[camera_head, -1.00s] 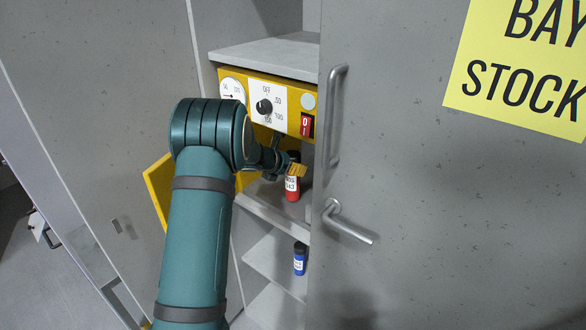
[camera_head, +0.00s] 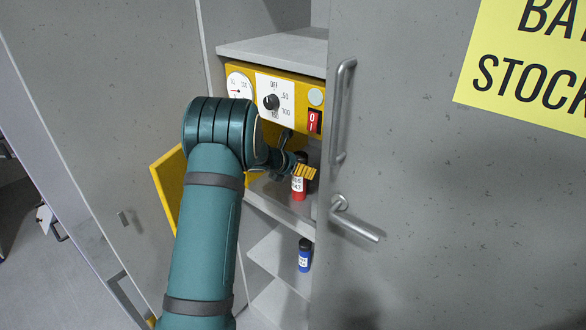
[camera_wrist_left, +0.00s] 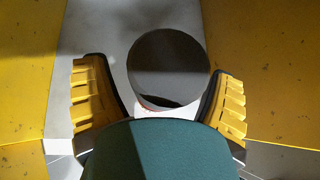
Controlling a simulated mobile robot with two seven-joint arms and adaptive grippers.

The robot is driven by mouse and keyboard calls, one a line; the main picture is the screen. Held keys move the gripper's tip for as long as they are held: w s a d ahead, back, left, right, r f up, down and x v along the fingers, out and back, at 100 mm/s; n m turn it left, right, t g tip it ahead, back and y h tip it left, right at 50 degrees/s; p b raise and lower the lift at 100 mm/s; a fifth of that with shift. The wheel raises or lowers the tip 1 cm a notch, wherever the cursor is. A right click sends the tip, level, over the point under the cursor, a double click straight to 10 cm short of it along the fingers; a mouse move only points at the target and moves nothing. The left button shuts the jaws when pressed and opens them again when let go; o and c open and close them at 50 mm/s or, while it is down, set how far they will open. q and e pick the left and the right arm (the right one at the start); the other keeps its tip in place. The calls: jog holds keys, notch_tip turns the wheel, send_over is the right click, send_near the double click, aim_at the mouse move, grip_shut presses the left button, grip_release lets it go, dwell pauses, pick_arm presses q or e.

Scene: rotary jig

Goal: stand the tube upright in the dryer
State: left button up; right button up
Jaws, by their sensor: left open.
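The red tube (camera_head: 298,190) with a black cap and white label looks upright at the opening under the yellow dryer's control panel (camera_head: 252,78). Its base rests at or near the grey floor there; contact is hard to tell. My left gripper (camera_head: 304,172) is open at the tube's upper part. In the left wrist view the round black cap (camera_wrist_left: 168,70) lies between the two spread yellow fingers (camera_wrist_left: 160,105), with a gap on the left and a narrower one on the right. The gripper partly hides the tube in the head view. My right gripper is not in view.
The dryer's yellow door (camera_head: 168,188) hangs open at left. A blue tube (camera_head: 304,256) stands on a lower shelf. A grey cabinet door with a handle (camera_head: 356,222) closes off the right side. Yellow walls (camera_wrist_left: 25,65) flank the gripper in the wrist view.

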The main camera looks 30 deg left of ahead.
pick_arm(q)
jog(key=shift+r, duration=0.25)
jog(key=s+a+r, duration=0.1)
jog(key=s, duration=0.7)
jog(key=s+a+r, duration=0.1)
jog(key=s+a, duration=0.1)
jog(key=s, duration=0.5)
jog(key=shift+s+r+b, duration=0.25)
jog(key=shift+s+b, duration=0.1)
jog(key=shift+s, duration=0.05)
